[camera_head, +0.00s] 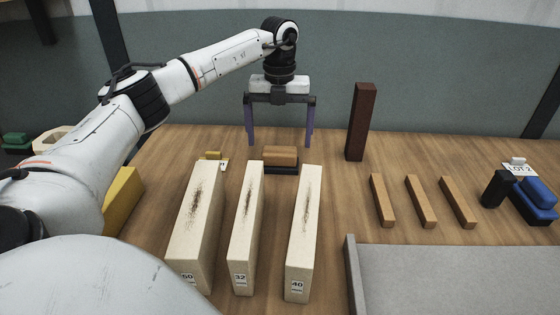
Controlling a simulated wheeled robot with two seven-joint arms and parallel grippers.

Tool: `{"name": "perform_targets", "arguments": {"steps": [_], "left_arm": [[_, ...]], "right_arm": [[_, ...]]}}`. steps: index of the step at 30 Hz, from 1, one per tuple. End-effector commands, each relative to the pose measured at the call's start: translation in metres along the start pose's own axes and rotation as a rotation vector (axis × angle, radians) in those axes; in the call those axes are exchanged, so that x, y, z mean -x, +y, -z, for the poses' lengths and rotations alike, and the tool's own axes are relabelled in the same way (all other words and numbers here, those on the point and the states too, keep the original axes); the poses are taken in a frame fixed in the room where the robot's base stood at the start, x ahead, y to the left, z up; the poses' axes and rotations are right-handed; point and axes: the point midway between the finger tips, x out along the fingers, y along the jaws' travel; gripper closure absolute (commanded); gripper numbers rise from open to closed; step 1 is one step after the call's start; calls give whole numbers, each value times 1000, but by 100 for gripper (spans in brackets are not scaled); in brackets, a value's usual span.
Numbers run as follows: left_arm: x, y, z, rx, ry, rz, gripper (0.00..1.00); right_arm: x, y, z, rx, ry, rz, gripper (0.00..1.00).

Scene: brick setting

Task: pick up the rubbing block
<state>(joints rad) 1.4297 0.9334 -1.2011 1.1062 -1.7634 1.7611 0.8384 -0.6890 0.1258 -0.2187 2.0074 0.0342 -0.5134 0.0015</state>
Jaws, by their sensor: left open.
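The rubbing block appears to be the small block with a tan wooden top and a dark base (281,157). It lies flat on the wooden table, behind the pale upright pieces. My left gripper (280,145) points down with its two purple fingers spread wide, one on either side of the block in the picture. It is open and empty. The fingertips show slightly higher in the picture than the block, and I see no contact. My right gripper is not in view.
Pale blocks numbered 50 (196,222), 32 (246,225) and 40 (303,230) stand in front. A tall dark-brown block (360,122) stands right of the gripper. A grey tray (460,280) is nearest.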

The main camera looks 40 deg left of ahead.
Motion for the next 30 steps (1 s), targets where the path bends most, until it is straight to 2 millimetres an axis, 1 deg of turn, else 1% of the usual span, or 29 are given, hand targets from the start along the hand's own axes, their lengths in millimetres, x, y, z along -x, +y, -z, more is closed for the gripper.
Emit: {"name": "perform_targets", "arguments": {"steps": [8, 12, 20, 21, 23, 27, 30], "left_arm": [[-37, 1, 12, 0, 2, -1, 0], [-51, 1, 11, 1, 1, 0, 0], [-54, 0, 11, 1, 0, 1, 0], [-54, 0, 11, 1, 0, 1, 3], [-54, 0, 11, 1, 0, 1, 14], [-54, 0, 11, 1, 0, 1, 37], [-53, 0, 11, 1, -1, 1, 52]], "right_arm": [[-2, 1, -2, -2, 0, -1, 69], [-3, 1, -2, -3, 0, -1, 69], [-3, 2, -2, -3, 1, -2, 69], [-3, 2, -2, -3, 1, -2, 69], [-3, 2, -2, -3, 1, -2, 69], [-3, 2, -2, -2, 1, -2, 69], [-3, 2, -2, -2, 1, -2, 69]]}}
